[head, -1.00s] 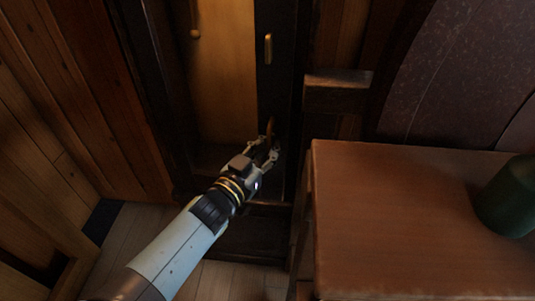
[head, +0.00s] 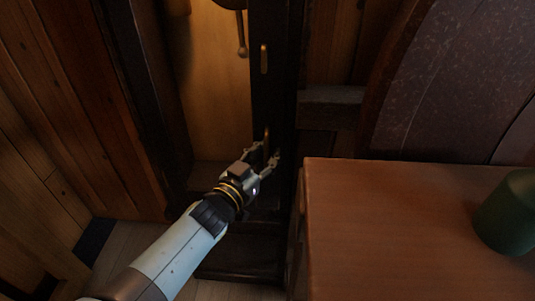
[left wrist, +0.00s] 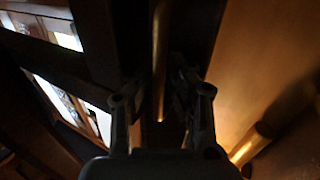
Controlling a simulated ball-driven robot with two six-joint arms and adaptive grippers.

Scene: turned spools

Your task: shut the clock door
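The tall clock case has a dark frame around a lit pale wood back panel (head: 218,95). A dark upright (head: 272,100), which looks like the clock door's edge, carries a brass fitting (head: 264,58). Lower on it, a brass bar (head: 267,136) stands beside my left gripper (head: 267,158). In the left wrist view the brass bar (left wrist: 160,65) runs between the two spread fingers of my left gripper (left wrist: 160,100). I see a gap on both sides; contact is too dark to tell. Whether the door is fully open is unclear. My right gripper is not in view.
A brown table (head: 400,225) with a green container (head: 508,214) stands close on the right. A brass-coloured rod (head: 241,35) hangs inside the case. Wood panelling (head: 60,120) bounds the left side. A little floor shows at the lower left.

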